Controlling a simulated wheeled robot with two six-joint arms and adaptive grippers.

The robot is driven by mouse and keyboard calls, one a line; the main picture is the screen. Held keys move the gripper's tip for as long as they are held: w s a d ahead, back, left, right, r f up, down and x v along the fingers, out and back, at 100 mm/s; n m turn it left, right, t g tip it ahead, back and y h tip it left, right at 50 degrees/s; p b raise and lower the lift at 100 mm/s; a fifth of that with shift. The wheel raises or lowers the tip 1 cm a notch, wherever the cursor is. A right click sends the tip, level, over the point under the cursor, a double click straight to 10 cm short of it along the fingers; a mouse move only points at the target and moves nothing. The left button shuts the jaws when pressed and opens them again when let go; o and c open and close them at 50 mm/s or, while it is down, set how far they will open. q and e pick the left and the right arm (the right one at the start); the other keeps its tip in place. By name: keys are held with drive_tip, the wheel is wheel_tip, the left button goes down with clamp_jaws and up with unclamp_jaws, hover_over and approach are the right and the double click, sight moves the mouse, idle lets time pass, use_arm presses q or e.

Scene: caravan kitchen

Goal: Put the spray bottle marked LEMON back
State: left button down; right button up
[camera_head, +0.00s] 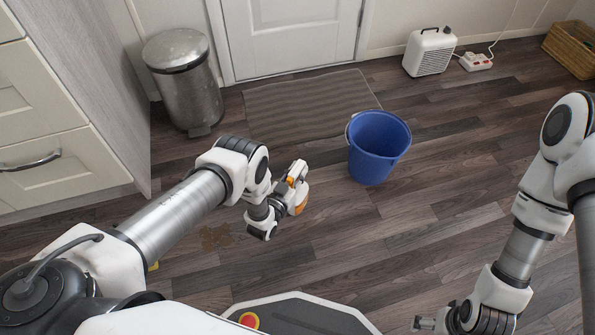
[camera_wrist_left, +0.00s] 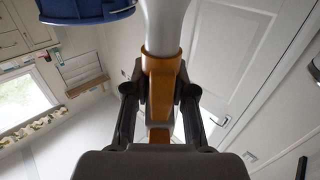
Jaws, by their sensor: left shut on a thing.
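My left gripper (camera_head: 287,191) is shut on a white and orange thing, which looks like a spray bottle (camera_head: 302,203). It is above the floor, left of the blue bucket. In the left wrist view, the bottle's orange part (camera_wrist_left: 161,85) sits between the two fingers, with a pale grey-white part beyond it. No LEMON marking is readable, and the gripper hides part of the bottle. My right gripper (camera_head: 432,321) is low at the bottom edge of the head view, with nothing visible in it; its opening is unclear.
A blue bucket (camera_head: 377,150) stands on the wood floor by a grey-brown mat (camera_head: 306,105). A metal bin (camera_head: 185,85), white heater (camera_head: 430,53), power strip (camera_head: 476,62) and wicker basket (camera_head: 573,48) line the back. A brown stain (camera_head: 215,237) marks the floor. The floor right of the bucket is clear.

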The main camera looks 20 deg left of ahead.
use_arm(q)
drive_tip(key=c, duration=1)
unclamp_jaws()
drive_tip(key=shift+o, duration=0.2)
drive_tip(key=shift+s+r+p, duration=0.1)
drive_tip(key=shift+s+p, duration=0.2)
drive_tip(key=shift+p, duration=0.1)
drive_tip(key=s+a+n+g+y+p, duration=0.1)
drive_tip(key=s+a+g+p, duration=0.2)
drive_tip(key=s, duration=0.5)
drive_tip(key=s+a+g+y+p, duration=0.1)
drive_tip(key=s+a+g, duration=0.2)
drive_tip(key=s+g, duration=0.35)
drive_tip(key=s+r+g, duration=0.4)
drive_tip(key=s+r, duration=0.1)
drive_tip(key=s, duration=0.5)
drive_tip(key=s+a+r+n+g+y, duration=0.1)
drive_tip(key=s+r+g, duration=0.3)
drive_tip(key=s, duration=0.6)
drive_tip(key=shift+a+r+n, duration=0.2)
drive_tip(key=shift+r+n, duration=0.1)
drive_tip(key=shift+r, duration=0.15)
